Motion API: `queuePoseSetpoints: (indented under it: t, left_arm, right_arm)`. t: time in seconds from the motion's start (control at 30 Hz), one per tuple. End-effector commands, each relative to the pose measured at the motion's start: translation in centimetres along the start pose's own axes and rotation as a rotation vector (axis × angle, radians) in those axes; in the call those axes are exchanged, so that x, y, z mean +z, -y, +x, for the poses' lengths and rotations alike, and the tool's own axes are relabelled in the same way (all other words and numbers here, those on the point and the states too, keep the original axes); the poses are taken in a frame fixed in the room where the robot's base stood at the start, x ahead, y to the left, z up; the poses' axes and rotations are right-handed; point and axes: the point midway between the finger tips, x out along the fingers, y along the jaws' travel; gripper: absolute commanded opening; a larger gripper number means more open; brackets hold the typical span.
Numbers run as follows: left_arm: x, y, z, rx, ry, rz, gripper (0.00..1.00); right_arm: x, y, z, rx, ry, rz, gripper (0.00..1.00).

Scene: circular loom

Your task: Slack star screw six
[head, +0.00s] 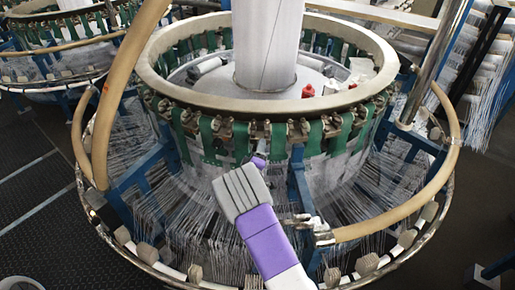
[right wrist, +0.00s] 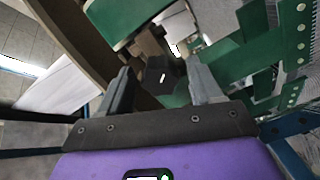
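My right arm reaches up from the bottom of the head view to the front of the loom's ring. Its gripper (head: 260,154) shows only as a small part below the row of green straps and is largely hidden by my own wrist. In the right wrist view my right gripper (right wrist: 160,88) is open, one grey finger on each side. A dark star screw (right wrist: 163,76) shows between and beyond the fingertips, apparently clear of both. In the head view I cannot tell which of the dark screws along the ring it is. My left gripper is not in view.
Green straps (right wrist: 265,60) hang close beside the right finger. The brown ring (right wrist: 75,30) passes close by the left finger. A tan tubular rail (head: 395,215) and many threads surround the loom. A red object (head: 308,91) lies inside the ring.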

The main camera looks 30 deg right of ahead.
Motion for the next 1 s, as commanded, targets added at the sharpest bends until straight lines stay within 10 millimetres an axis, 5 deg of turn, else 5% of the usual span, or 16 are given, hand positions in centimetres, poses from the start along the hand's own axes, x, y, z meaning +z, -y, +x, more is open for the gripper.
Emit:
queuePoseSetpoints:
  t: [0.27, 0.7, 1.0]
  left_arm:
    - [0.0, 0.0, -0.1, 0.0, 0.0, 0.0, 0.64]
    - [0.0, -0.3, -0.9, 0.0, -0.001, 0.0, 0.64]
    - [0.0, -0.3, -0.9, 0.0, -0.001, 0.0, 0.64]
  right_arm:
    - [-0.1, 0.0, -0.6, -0.002, -0.002, 0.003, 0.64]
    - [-0.1, -0.1, -6.5, -0.001, -0.001, 0.006, 0.64]
    - [-0.1, -0.1, -7.0, 0.001, -0.002, 0.006, 0.64]
